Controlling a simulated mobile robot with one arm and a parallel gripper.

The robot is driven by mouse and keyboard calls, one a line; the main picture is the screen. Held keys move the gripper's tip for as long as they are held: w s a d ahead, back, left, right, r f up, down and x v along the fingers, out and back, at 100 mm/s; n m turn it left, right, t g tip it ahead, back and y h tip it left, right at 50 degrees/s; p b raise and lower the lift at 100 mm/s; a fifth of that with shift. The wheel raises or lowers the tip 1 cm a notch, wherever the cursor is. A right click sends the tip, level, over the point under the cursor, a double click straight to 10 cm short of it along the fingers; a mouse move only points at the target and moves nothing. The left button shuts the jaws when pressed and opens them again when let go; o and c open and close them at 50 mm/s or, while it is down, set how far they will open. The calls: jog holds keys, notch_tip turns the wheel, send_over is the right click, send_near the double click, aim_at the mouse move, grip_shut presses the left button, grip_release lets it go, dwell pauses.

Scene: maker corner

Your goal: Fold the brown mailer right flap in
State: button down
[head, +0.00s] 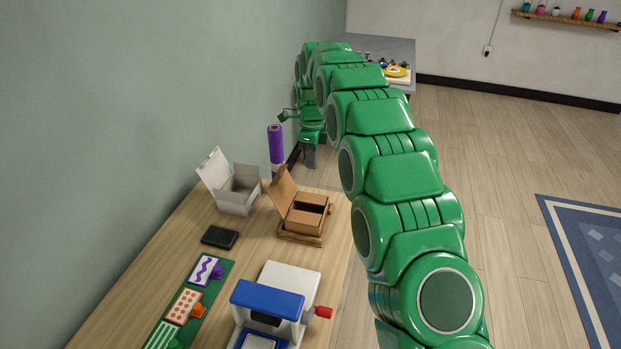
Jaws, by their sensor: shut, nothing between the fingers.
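The brown mailer (304,222) is an open cardboard box on the table, right of the white box. Its lid (283,192) stands up on the left side. Brown panels lie across parts of its opening, with a dark gap between them. A small piece sticks out at its right edge, but I cannot tell clearly how the right flap stands. My gripper (311,158) points down at the end of the green arm, beyond the mailer and apart from it. It is shut and empty.
The mailer sits on a wooden base (300,239). A white open box (238,199), a black flat item (220,237) and a purple roll (275,146) are nearby. A blue and white machine (272,304) with a red handle stands in front. Colourful cards (186,306) lie at left.

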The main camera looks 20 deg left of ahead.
aim_at(310, 200)
jog(key=f, duration=0.9)
jog(key=s+f, duration=0.1)
jog(key=f, duration=0.3)
jog(key=shift+f, duration=0.2)
jog(key=shift+f, duration=0.15)
jog(key=shift+s+f+t, duration=0.1)
jog(key=shift+f+t, duration=0.2)
jog(key=shift+t, duration=0.2)
jog(key=shift+s+f, duration=0.1)
jog(key=shift+f, duration=0.15)
jog(key=shift+d, duration=0.1)
